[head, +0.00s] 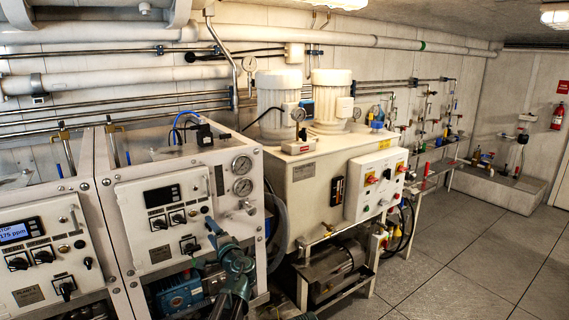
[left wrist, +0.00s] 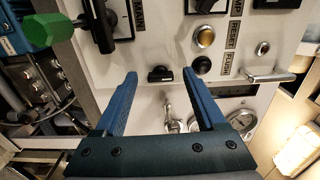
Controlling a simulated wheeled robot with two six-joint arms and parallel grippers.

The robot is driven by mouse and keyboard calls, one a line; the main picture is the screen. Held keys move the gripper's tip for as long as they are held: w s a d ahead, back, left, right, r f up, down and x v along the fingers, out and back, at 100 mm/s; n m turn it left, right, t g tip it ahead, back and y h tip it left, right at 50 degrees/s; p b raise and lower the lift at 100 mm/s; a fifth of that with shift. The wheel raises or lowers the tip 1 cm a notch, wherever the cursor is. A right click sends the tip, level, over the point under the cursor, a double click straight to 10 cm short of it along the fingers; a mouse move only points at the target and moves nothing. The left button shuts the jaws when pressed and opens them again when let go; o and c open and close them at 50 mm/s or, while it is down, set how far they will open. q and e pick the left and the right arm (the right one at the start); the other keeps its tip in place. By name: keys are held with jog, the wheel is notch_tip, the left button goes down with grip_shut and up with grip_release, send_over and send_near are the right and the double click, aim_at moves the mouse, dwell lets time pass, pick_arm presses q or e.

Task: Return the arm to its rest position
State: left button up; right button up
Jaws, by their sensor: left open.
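My left gripper (head: 213,230) is in front of the right-hand white control panel (head: 139,207), its teal arm rising from the bottom edge. In the left wrist view the two blue fingers of this gripper (left wrist: 159,76) are spread apart with nothing held between them. A small black knob (left wrist: 160,74) on the panel shows in the gap between the fingertips. I cannot tell whether the fingers touch the panel. My right gripper is not in view.
A second panel (head: 43,250) stands at the left. Pressure gauges (head: 242,165) and a small valve (head: 248,206) are close to the left gripper's right. A white tank unit (head: 315,190) stands further right. The grey floor (head: 480,265) at the right is clear.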

pick_arm(q)
jog(key=shift+w, duration=0.1)
dwell(0.3)
jog(key=v, duration=1.4)
jog(key=x, duration=1.4)
jog(key=shift+w+a, duration=0.15)
jog(key=shift+w, duration=0.1)
jog(key=shift+s+m, duration=0.15)
jog(key=shift+m, duration=0.25)
jog(key=shift+s+m, duration=0.1)
jog(key=shift+m, duration=0.9)
jog(key=shift+d+r+m, duration=0.1)
jog(key=shift+m, duration=2.9)
jog(key=shift+d+r+m, duration=0.1)
jog(key=shift+m, duration=2.9)
